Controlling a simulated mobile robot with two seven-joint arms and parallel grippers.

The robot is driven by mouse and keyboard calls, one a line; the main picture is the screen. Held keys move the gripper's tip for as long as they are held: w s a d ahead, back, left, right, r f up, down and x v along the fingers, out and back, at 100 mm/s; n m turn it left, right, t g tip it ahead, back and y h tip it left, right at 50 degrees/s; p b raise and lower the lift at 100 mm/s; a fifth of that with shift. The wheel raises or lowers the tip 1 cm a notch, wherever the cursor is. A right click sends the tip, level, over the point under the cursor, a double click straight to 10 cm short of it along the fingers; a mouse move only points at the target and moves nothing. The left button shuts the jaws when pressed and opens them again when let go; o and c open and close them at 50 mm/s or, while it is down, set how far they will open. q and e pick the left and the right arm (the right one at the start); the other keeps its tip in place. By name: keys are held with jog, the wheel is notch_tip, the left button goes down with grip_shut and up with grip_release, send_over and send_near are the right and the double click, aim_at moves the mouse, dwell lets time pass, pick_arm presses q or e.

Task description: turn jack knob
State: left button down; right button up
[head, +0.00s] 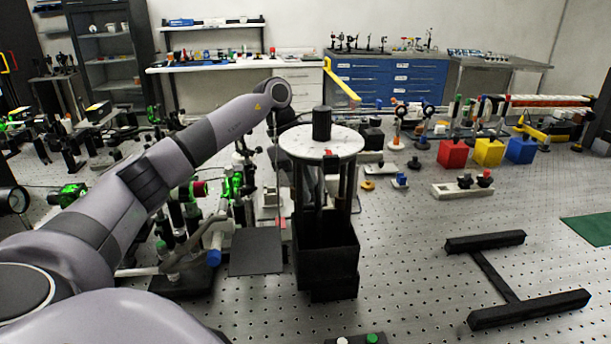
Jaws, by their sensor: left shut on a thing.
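A tall black stand with a round white top (295,141) rises at the centre and looks like the jack; a black cylinder (321,123) stands on its top. My left arm reaches in from the left, bends above the bench and goes down behind this stand. My left gripper (284,125) is mostly hidden by the round top. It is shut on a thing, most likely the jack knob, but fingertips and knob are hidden. My right gripper is not in view.
Optics on posts crowd the bench to the left. A black plate (256,251) lies left of the stand. Red (453,154), yellow (488,152) and blue (521,150) blocks stand at the right. A black H-shaped frame (495,274) lies at front right, with bare bench around it.

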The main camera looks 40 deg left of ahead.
pick_arm(q)
jog(key=shift+m, duration=0.4)
jog(key=c, duration=0.9)
grip_release()
jog(key=shift+v, duration=3.5)
jog(key=shift+w, duration=0.1)
